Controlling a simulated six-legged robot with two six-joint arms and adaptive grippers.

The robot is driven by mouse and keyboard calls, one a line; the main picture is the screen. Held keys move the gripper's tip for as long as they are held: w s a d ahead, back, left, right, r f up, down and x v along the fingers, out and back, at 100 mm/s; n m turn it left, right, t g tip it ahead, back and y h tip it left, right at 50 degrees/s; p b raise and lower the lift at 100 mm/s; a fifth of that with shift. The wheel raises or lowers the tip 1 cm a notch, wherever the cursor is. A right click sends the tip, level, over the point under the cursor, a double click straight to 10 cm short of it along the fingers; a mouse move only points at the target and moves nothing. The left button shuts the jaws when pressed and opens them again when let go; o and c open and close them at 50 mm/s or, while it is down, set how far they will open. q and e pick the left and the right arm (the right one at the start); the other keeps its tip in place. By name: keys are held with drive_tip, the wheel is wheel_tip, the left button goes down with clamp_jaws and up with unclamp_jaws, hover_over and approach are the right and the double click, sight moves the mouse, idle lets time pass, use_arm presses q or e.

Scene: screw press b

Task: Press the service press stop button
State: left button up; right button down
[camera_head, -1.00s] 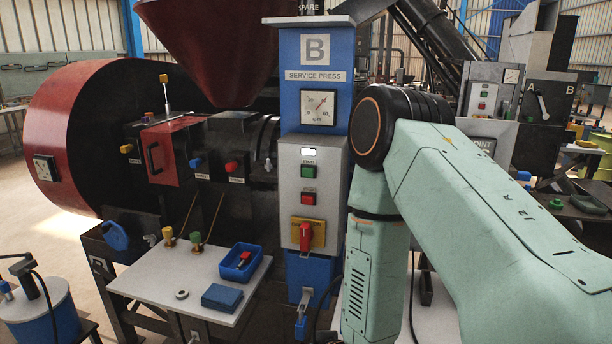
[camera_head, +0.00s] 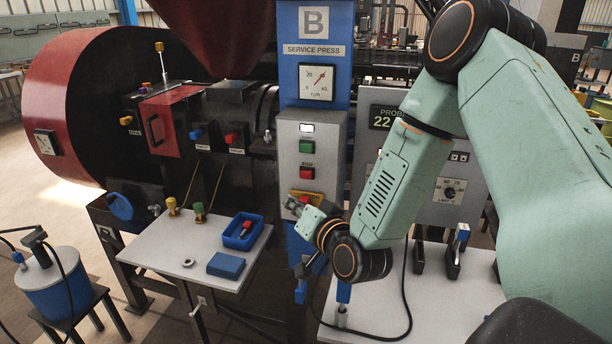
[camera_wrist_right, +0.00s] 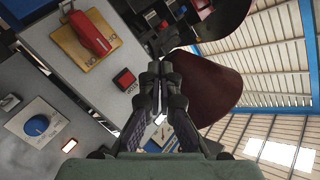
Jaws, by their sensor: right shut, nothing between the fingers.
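The service press panel (camera_head: 287,165) is grey, on a blue column. The red stop button (camera_head: 307,172) sits below the green button (camera_head: 306,147) and shows in the wrist view (camera_wrist_right: 124,79) left of the fingers. My right gripper (camera_head: 293,205) is just below the stop button, in front of the red lever switch's yellow plate, which it mostly hides. In the wrist view the fingers (camera_wrist_right: 162,66) are shut and empty, apart from the button in the picture. I cannot tell their distance from the panel. My left gripper is out of view.
The red lever (camera_wrist_right: 91,33) on its yellow plate is near the stop button. A white side table (camera_head: 180,235) with a blue tray (camera_head: 243,231) stands left. Right of the column are a probe panel (camera_head: 440,205) and a white bench (camera_head: 470,300) with a black cable.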

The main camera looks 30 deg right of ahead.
drive_tip(key=p, duration=0.1)
hover_over(306, 201)
drive_tip(key=s+a, duration=0.1)
idle(0.3)
idle(1.5)
drive_tip(key=shift+w+d, duration=0.25)
drive_tip(key=shift+d, duration=0.05)
drive_tip(key=shift+w+d, duration=0.3)
drive_tip(key=shift+d, duration=0.05)
idle(0.8)
drive_tip(key=shift+s+a, duration=0.6)
drive_tip(key=shift+a, duration=0.1)
idle(0.3)
drive_tip(key=s+a, duration=0.3)
drive_tip(key=shift+s+a, duration=0.1)
drive_tip(key=shift+a, duration=0.3)
